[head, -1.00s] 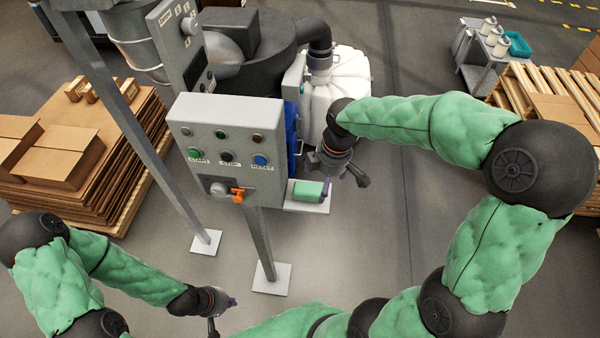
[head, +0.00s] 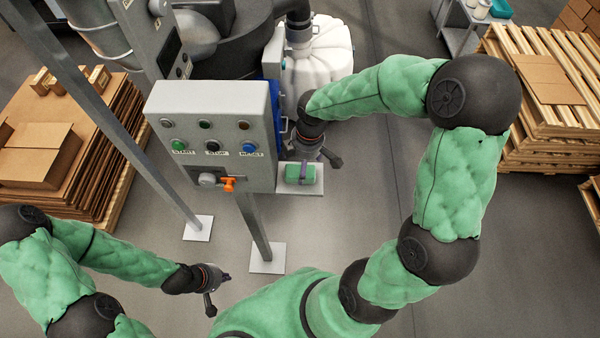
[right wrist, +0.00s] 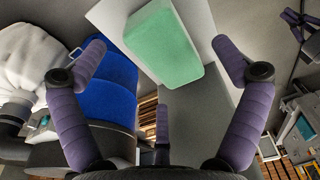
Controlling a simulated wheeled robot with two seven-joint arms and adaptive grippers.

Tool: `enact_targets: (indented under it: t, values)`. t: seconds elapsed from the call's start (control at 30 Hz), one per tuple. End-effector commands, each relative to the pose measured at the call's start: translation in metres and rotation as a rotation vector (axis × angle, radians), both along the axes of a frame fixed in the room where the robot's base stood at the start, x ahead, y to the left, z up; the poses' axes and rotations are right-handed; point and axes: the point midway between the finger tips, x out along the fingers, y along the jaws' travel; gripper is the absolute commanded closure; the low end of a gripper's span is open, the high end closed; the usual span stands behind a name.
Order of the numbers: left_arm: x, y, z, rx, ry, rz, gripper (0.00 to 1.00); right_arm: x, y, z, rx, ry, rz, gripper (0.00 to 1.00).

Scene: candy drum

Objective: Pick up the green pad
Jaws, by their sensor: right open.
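The green pad (head: 294,174) lies on a small light shelf (head: 284,190) at the lower right of the control box. Contact cannot be told. My left gripper (head: 218,281) hangs at the lower left, away from the pad; its fingers are too small to judge.
The grey control box (head: 210,125) with buttons and an orange-handled switch stands close left of the shelf. A blue item (right wrist: 100,80) and a white bulging sack (head: 318,70) are near my right gripper. Pallets of cardboard (head: 60,150) stand left. Open floor lies right of the shelf.

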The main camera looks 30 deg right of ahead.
Motion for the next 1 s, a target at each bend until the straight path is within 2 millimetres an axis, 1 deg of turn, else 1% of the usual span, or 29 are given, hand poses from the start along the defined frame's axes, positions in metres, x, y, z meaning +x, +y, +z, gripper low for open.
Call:
enact_targets:
  t: [0.03,0.1,0.2,0.47,0.5,0.57,0.6,0.67,0.7,1.0]
  values:
    - [0.0,0.0,0.0,0.0,0.0,0.0,1.0,0.0,0.003,-0.008,0.001,0.004,0.0,0.03]
    - [0.0,0.0,-0.001,0.0,0.0,0.0,1.0,0.001,0.003,-0.017,0.0,0.004,0.0,0.03]
    - [0.0,0.0,-0.002,0.0,0.0,0.0,1.0,0.002,0.003,-0.025,0.001,0.001,-0.001,0.03]
    - [0.0,0.0,-0.002,0.0,0.0,0.0,1.0,0.002,0.004,-0.027,0.001,0.0,-0.001,0.03]
    - [0.0,0.0,-0.002,0.0,0.0,0.0,1.0,0.002,0.004,-0.027,0.001,0.0,-0.001,0.08]
    - [0.0,0.0,-0.002,0.0,0.0,0.0,1.0,0.002,0.004,-0.027,0.001,0.0,-0.001,0.25]
    - [0.0,0.0,-0.002,0.0,0.0,0.0,1.0,0.002,0.004,-0.027,0.001,0.0,-0.001,0.36]
    - [0.0,0.0,-0.002,0.0,0.0,0.0,1.0,0.002,0.004,-0.027,0.001,0.0,-0.001,0.53]
    - [0.0,0.0,-0.002,0.0,0.0,0.0,1.0,0.002,0.004,-0.027,0.001,0.0,-0.001,0.64]
    - [0.0,0.0,-0.002,0.0,0.0,0.0,1.0,0.002,0.004,-0.027,0.001,0.001,-0.001,0.64]
